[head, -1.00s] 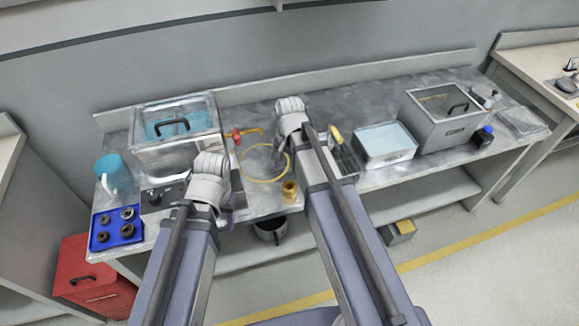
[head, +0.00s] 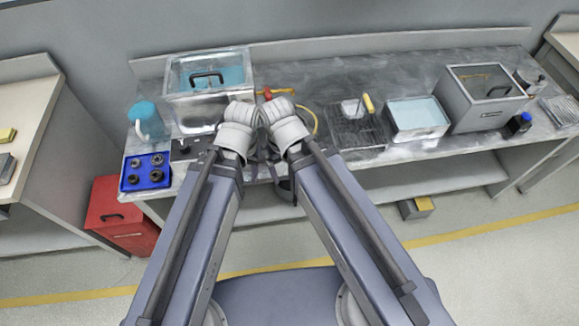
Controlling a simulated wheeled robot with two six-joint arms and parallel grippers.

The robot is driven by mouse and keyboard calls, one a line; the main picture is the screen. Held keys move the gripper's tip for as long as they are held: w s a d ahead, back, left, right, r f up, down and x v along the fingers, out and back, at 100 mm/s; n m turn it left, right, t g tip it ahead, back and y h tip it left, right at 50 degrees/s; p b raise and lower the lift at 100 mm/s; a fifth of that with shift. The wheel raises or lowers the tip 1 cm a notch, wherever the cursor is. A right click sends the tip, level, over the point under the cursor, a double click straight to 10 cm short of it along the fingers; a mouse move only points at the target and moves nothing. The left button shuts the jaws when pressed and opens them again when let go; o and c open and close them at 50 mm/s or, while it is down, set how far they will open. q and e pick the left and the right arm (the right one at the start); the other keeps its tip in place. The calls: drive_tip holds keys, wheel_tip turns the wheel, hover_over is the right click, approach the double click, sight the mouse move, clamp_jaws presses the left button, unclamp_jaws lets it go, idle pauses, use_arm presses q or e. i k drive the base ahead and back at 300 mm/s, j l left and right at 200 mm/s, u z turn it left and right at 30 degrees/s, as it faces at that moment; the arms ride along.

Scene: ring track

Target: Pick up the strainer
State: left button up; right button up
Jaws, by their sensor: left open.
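A dark wire-mesh basket with a yellow handle, which looks like the strainer (head: 352,130), sits on the metal bench right of centre in the head view. My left gripper (head: 257,152) is open at the bench's front, left of the strainer and apart from it, partly hidden by its own wrist. My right gripper (head: 276,158) is close beside it, also left of the strainer. Its jaws are mostly hidden behind its wrist and arm, so I cannot tell their state.
A red box (head: 118,215) is on the floor.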

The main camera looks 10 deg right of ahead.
sight(352, 110)
drive_tip(key=k+l, duration=0.1)
drive_tip(key=l, duration=1.7)
drive_tip(key=i+u, duration=0.05)
